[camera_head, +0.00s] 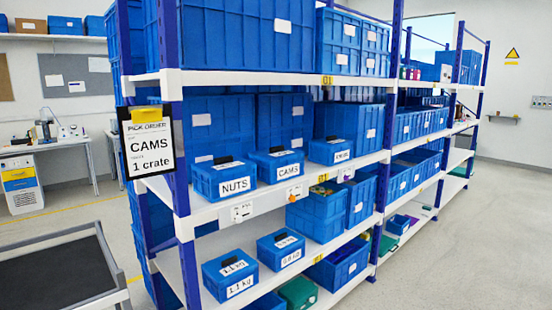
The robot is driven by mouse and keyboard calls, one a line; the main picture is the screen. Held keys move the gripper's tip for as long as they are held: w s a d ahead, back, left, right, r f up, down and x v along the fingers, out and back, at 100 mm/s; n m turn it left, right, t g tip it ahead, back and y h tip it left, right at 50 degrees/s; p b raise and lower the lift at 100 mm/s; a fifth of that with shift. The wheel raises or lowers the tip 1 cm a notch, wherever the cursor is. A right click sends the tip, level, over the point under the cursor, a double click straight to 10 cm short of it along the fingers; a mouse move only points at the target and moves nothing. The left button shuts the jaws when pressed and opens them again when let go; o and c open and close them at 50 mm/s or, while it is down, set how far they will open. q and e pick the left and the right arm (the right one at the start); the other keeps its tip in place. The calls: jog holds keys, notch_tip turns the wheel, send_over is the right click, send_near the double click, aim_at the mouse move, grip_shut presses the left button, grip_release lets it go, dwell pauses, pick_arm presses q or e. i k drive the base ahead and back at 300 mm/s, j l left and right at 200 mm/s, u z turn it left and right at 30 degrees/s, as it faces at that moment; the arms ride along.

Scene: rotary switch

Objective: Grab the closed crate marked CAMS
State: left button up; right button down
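The crate marked CAMS (268,168) is a small blue box with a white label and a dark grip on its top; it looks closed. It stands upright on the middle shelf (210,211), near its front edge. A similar blue crate marked NUTS (208,184) stands just to its left. Another small blue crate (322,153), its label too small to read, stands to its right. A pick order sign (150,158) on the left rack post reads CAMS, 1 crate. Neither of my grippers is in view.
Larger blue bins (285,116) stand behind the small crates. The lower shelf holds more labelled crates (229,273). A dark-topped cart (60,278) stands at the lower left. A white shelf board (265,78) runs above. The floor (480,240) at right is clear.

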aim_at(275, 164)
jog(key=i+l+u, duration=0.4)
jog(key=i+l, duration=0.75)
jog(key=l, duration=0.1)
